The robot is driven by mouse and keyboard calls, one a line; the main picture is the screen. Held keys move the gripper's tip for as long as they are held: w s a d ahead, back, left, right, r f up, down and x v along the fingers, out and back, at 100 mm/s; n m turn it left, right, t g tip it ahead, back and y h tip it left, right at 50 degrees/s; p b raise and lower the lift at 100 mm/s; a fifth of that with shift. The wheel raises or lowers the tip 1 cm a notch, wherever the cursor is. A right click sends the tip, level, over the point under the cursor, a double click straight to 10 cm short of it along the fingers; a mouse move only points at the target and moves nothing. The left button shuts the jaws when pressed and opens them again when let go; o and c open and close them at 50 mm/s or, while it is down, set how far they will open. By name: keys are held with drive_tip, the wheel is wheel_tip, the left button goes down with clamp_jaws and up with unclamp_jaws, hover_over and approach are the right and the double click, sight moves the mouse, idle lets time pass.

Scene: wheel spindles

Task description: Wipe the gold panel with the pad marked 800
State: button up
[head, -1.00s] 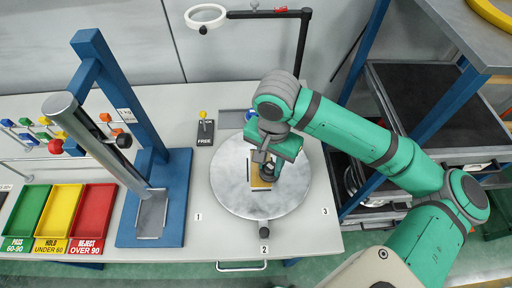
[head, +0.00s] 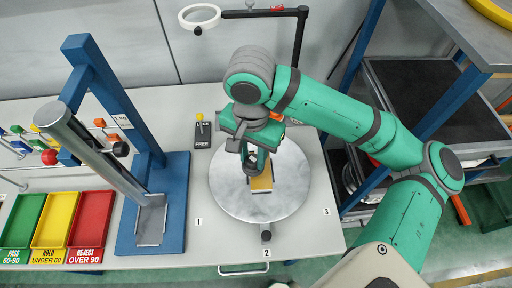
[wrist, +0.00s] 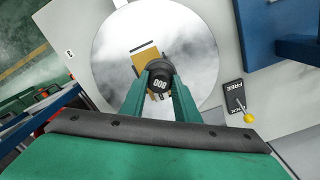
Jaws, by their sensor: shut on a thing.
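The gold panel (head: 261,183) lies on a round silver turntable (head: 228,190) on the bench. In the wrist view the panel (wrist: 146,58) shows beyond the pad, with a dark strip along its far edge. My gripper (head: 256,160) is above the panel's far part in the head view. It is shut on a round black pad (wrist: 158,84), whose white marking reads 800 upside down between the fingers (wrist: 160,92). The pad covers part of the panel in the wrist view. I cannot tell whether its underside touches the panel.
A lever with a yellow knob (head: 199,117) and a FREE label stands left of the turntable. A blue stand with a metal cylinder (head: 85,140) and green, yellow and red trays (head: 90,218) are further left. A lamp arm (head: 303,40) rises behind. A shelf rack stands right.

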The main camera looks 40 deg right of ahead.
drive_tip(key=shift+r, duration=0.8)
drive_tip(key=shift+s+d+r, duration=0.1)
drive_tip(key=shift+s+r, duration=0.05)
drive_tip(key=shift+r, duration=0.5)
